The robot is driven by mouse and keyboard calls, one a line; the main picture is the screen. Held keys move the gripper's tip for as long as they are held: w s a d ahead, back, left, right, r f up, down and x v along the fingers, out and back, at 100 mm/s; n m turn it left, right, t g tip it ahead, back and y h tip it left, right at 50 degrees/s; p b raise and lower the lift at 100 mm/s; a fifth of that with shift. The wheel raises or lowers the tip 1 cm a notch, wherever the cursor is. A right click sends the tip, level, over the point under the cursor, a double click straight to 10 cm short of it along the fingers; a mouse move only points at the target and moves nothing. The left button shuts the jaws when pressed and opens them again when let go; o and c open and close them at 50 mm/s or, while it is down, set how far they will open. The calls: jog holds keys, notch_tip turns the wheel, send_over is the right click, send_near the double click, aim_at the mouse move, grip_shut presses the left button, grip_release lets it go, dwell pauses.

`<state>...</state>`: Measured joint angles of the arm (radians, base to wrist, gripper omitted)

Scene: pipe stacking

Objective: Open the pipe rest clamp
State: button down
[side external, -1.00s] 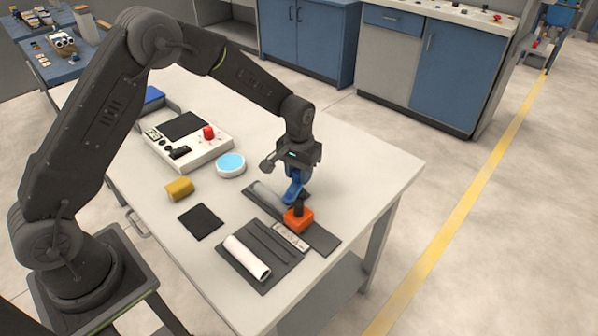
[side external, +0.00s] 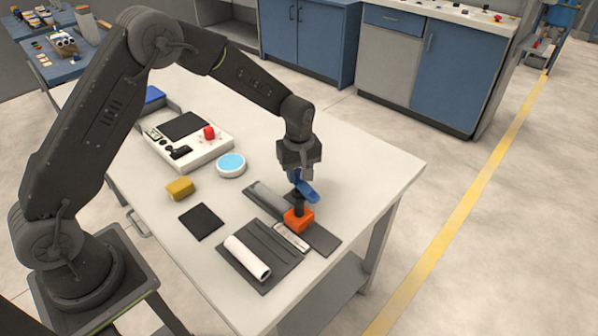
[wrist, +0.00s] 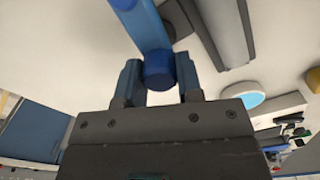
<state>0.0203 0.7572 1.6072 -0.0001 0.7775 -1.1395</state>
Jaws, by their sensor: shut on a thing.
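The pipe rest clamp has an orange base (side external: 298,220) with a dark post on it, set on a dark strip on the white table. Its blue lever (side external: 308,190) stands above the post and slants down to the right. My gripper (side external: 300,176) is above the clamp and shut on the lever. In the wrist view the blue lever (wrist: 150,30) runs up from between my two blue fingers (wrist: 159,82), its round end between them. A grey pipe (side external: 272,196) lies on the strip behind the clamp; the lever's joint is partly hidden.
A dark tray (side external: 262,235) with a white pipe (side external: 246,256) lies in front. A black square pad (side external: 201,221), a yellow block (side external: 180,187), a round blue-topped dish (side external: 231,164) and a control box (side external: 180,150) stand to the left. The table's right side is clear.

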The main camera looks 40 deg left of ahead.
aim_at(298, 171)
jog(key=shift+n, duration=1.6)
jog(key=c, duration=0.8)
grip_release()
jog(key=shift+r, duration=0.1)
notch_tip(298, 171, up, 14)
jog(key=shift+f, duration=0.15)
